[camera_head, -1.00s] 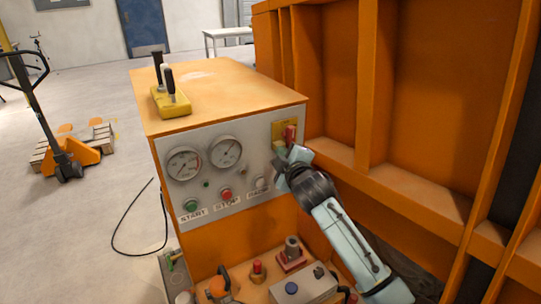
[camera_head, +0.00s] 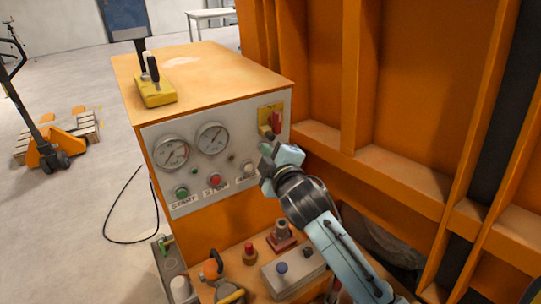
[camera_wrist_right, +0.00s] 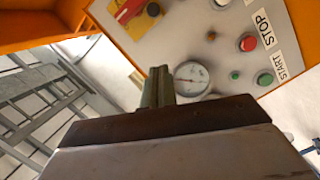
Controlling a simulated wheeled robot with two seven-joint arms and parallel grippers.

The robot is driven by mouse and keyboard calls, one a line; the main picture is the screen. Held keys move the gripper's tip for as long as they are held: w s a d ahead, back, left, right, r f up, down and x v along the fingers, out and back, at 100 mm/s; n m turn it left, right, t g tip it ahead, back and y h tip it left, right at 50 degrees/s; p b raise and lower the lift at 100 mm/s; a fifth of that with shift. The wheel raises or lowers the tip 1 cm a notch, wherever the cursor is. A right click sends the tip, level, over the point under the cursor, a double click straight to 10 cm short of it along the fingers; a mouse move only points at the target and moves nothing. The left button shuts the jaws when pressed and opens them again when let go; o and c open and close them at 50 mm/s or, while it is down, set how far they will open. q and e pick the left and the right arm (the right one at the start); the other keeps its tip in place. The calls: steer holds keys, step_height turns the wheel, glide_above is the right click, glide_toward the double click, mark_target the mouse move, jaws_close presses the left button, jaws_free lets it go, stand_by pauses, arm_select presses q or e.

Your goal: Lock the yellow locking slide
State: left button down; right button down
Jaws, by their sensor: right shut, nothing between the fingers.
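A yellow plate (camera_head: 264,112) with a red handle (camera_head: 275,122) sits at the right of the grey control panel. It also shows at the top of the right wrist view (camera_wrist_right: 113,7). A small dark piece (camera_wrist_right: 153,10) is at its lower edge. A yellow block (camera_head: 156,97) with black levers stands on the orange cabinet. I cannot tell which yellow part is the locking slide. My right gripper (camera_head: 266,150) is just below the yellow plate, apparently apart from it. Its fingers (camera_wrist_right: 158,72) are shut with nothing between them. My left gripper is out of view.
An orange ribbed wall (camera_head: 420,110) rises close on the right. Several fittings and a grey box (camera_head: 293,275) crowd the lower shelf.

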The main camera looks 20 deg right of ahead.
steer(key=shift+s, duration=0.85)
steer(key=s+f+m+g+y+b, duration=0.15)
steer(key=s+f+g, duration=0.3)
steer(key=f, duration=1.55)
steer(key=s+f+m+g+h+b, duration=0.1)
steer(key=s+f+m+g+b, duration=0.35)
steer(key=f, duration=1.65)
steer(key=s+f+m+g, duration=0.1)
steer(key=s+f+g, duration=0.1)
steer(key=s+f, duration=0.6)
steer(key=s+d+f+m+g+b, duration=0.1)
steer(key=s+f, duration=0.8)
steer(key=s, duration=0.9)
steer(key=s+d+f+m+g, duration=0.1)
steer(key=s+f+g, duration=0.2)
steer(key=s+f, duration=0.5)
steer(key=s, duration=0.5)
steer(key=shift+s+f+m+g+y+b, duration=0.3)
steer(key=shift+s+f+g+y+b, duration=0.05)
steer(key=shift+s+g+b, duration=0.05)
